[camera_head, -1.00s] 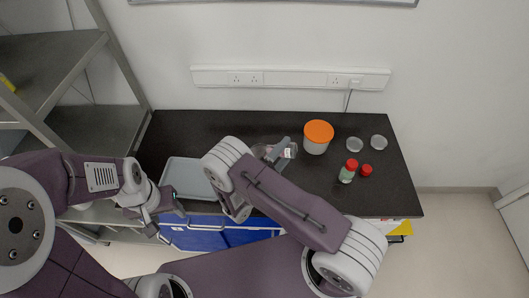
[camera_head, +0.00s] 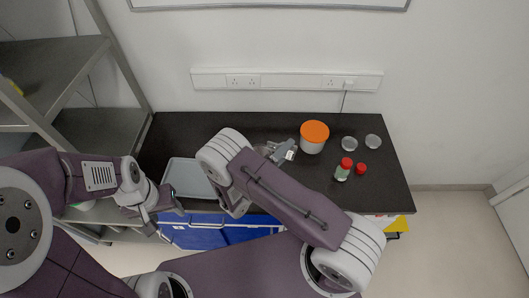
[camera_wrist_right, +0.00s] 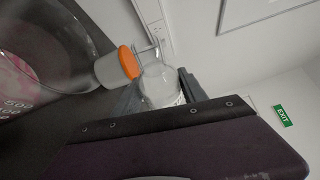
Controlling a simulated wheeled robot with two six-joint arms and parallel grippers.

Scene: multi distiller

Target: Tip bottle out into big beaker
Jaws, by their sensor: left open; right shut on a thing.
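My right gripper (camera_head: 284,151) is shut on a clear bottle, whose white label (camera_head: 290,155) shows between the jaws. In the right wrist view the clear bottle (camera_wrist_right: 160,86) sits tilted between the dark fingers. The big beaker (camera_head: 262,150) is mostly hidden behind my right arm in the head view. In the right wrist view the clear big beaker (camera_wrist_right: 68,45) fills the left side, with pink colour and white markings inside its outline. The bottle is beside and close to it; I cannot tell whether the mouth is over it. My left gripper (camera_head: 170,215) is open and empty by the grey tray.
A red-capped bottle (camera_head: 343,170), a loose red cap (camera_head: 361,169) and two clear dishes (camera_head: 349,144) are to the right. A grey tray (camera_head: 188,178) lies on the left of the dark bench.

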